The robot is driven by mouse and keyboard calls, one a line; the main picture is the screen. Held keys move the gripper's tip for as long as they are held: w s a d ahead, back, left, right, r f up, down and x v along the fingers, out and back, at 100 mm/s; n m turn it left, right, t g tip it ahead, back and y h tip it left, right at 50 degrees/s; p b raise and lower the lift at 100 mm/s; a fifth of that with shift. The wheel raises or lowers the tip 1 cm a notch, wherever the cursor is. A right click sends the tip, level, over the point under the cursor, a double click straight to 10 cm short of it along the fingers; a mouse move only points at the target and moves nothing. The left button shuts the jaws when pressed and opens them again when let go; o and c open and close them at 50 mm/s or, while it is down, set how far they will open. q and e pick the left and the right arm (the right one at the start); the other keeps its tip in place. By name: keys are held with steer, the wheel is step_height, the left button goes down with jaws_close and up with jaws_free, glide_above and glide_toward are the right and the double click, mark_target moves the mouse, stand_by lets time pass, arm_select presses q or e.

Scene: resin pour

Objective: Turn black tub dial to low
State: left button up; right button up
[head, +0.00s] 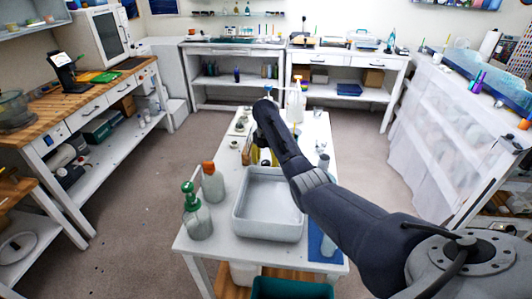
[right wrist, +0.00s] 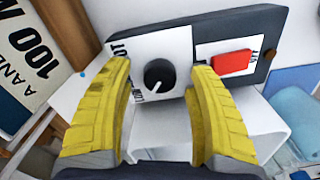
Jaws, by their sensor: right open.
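A round black dial (right wrist: 159,75) sits on a white plate on a dark control box (right wrist: 272,25) in the right wrist view. A small pale mark shows on the dial's lower left side. Lettering beside it is partly hidden by the left finger. My right gripper (right wrist: 160,72) is open, its two yellow fingers on either side of the dial with gaps showing between them and it. In the head view my right gripper (head: 264,156) is over the far part of the white table, mostly hidden by my arm. The dial cannot be made out there. My left gripper is out of view.
A red switch (right wrist: 232,62) is on the box right of the dial. A sign with large lettering (right wrist: 32,70) stands at the left. In the head view a grey tray (head: 269,230), a green-topped bottle (head: 196,215) and an orange-capped bottle (head: 212,183) stand on the table (head: 210,258).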

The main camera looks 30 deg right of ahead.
mark_target(266, 162)
step_height(266, 162, up, 8)
steer(key=shift+r, duration=1.7)
steer(key=shift+r, duration=0.1)
